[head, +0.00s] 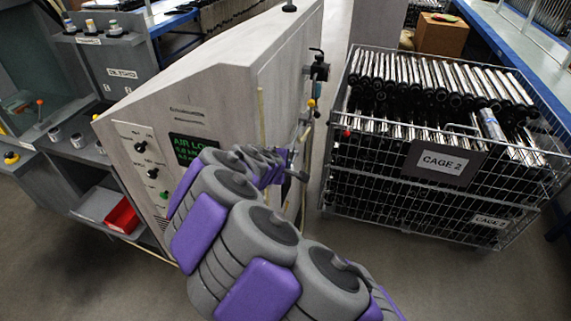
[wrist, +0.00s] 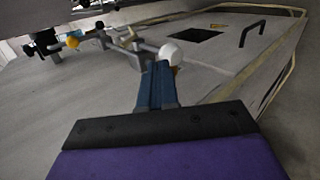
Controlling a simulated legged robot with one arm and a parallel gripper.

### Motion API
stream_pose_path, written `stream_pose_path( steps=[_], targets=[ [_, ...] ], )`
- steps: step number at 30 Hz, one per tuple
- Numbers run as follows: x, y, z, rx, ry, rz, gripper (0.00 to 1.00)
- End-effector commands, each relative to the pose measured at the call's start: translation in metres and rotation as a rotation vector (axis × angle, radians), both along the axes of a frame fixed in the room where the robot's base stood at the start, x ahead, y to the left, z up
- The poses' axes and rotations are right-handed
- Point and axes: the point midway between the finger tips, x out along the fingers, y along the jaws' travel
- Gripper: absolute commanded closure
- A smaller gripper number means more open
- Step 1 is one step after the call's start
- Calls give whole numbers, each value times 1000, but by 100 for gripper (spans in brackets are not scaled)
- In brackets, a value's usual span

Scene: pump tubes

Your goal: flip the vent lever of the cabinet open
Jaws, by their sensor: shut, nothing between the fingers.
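The grey cabinet (head: 220,70) stands left of centre in the head view; my arm covers part of its front and side. In the wrist view, the cabinet's side panel (wrist: 225,60) fills much of the picture. A white ball knob (wrist: 171,53) on a thin rod shows just beyond the tips of my gripper (wrist: 158,68). It looks like the end of a lever, but I cannot tell whether it touches the fingers. A yellow knob (wrist: 72,42) sits further left, and also shows in the head view (head: 311,103). My gripper is shut and empty.
A black valve (head: 319,68) sticks out from the cabinet's side. A wire cage (head: 440,165) of tubes stands right of the cabinet, with a narrow floor gap between. The panel has a dark square opening (wrist: 195,35) and a black handle (wrist: 253,31).

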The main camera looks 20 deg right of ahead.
Motion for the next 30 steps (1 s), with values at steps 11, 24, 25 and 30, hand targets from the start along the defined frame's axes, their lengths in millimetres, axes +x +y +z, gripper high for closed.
stream_pose_path(
  steps=[11, 24, 25, 30],
  targets=[
    [-1, 5, -22, -3, 2, 0, 100],
    [-2, 4, -26, -2, 2, 0, 100],
    [-2, 4, -26, -2, 2, 0, 100],
    [-2, 4, -26, -2, 2, 0, 100]
  ],
)
